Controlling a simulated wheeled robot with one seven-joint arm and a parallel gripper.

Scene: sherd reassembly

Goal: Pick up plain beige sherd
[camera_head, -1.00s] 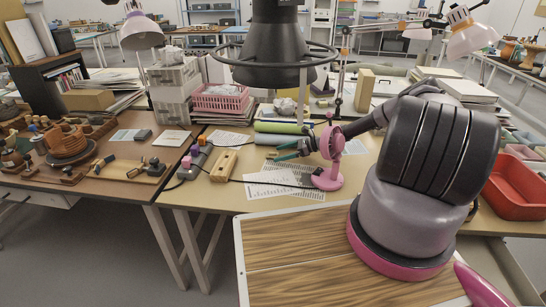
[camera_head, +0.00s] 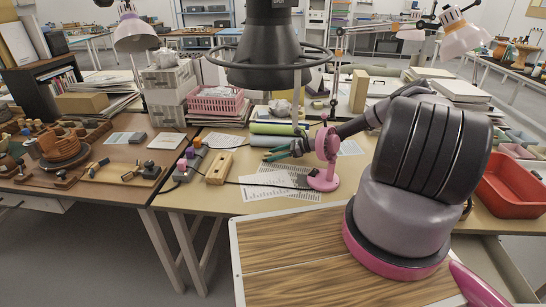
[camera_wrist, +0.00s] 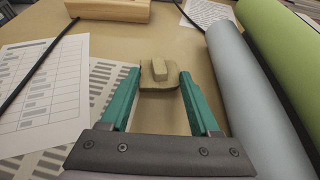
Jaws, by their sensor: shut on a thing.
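The plain beige sherd (camera_wrist: 143,84) is a small flat piece with a raised block-like part on top, and shows in the wrist view. My gripper (camera_wrist: 160,78) is shut on it, with one teal finger at each side. I cannot tell whether the sherd still touches the table. In the head view, my gripper (camera_head: 276,154) is low over the tan table, just in front of the rolls. I cannot make out the sherd there.
Green (camera_head: 280,128) and pale blue-grey (camera_head: 270,141) rolls lie close behind my gripper. A pink stand (camera_head: 323,181) is close at its right. Printed sheets (camera_head: 275,180), a wooden block (camera_head: 219,168) and black cables lie nearby. A red tray (camera_head: 512,188) stands far right.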

